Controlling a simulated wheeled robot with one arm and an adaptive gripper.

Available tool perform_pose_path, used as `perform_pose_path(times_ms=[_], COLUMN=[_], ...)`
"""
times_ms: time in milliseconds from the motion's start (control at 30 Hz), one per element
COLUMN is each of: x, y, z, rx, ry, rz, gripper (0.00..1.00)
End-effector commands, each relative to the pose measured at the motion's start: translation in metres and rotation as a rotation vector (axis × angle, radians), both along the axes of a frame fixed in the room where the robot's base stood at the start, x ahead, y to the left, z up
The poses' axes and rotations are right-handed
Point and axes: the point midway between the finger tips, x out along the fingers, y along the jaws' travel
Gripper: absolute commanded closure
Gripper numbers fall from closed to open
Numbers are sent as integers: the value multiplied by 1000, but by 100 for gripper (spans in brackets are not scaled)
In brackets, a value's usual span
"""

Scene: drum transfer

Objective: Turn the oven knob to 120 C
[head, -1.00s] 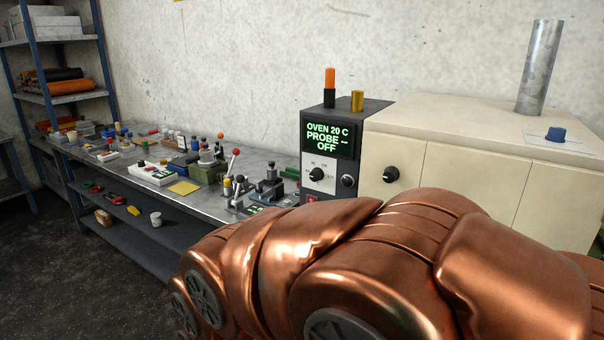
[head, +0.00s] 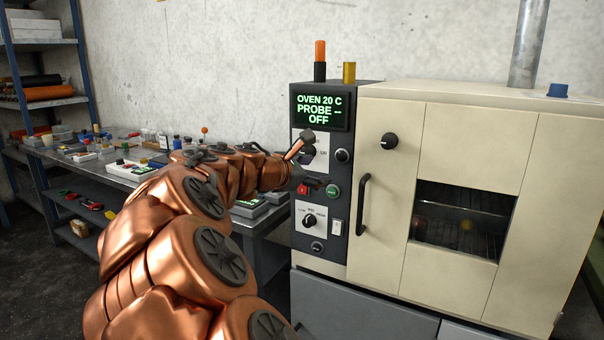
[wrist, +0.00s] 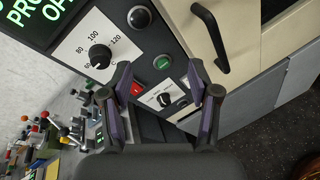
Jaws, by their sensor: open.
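The oven (head: 476,150) is a cream cabinet with a dark control panel (head: 349,255) on its left. The display (head: 320,112) reads OVEN 20 C, PROBE --, OFF. In the wrist view, the black oven knob (wrist: 100,56) sits on a white dial plate marked 80, 100 and 120, with a partly hidden lower mark. Its exact pointer setting is hard to read. In the head view my arm partly covers this knob. My gripper (wrist: 168,88) is open and empty in front of the panel. In the wrist view, the knob lies up and left of the fingers, apart from them.
A second dial (head: 310,221), a red button (head: 303,190), a green button (head: 332,191) and a white switch (head: 337,228) are close below. The door handle (head: 363,205) sticks out to the right. A cluttered bench (head: 110,175) stands at left.

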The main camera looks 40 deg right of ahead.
Motion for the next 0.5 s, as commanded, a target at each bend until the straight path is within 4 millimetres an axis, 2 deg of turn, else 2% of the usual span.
perform_pose_path(times_ms=[33,200,333,500], x=[21,77,97,105], y=[-8,-17,-18,-25], z=[-6,-2,-3,-2], rx=[-80,-270,-334,-351], ry=[95,363,467,495], rz=[43,160,198,209], gripper=[39,39,39,39])
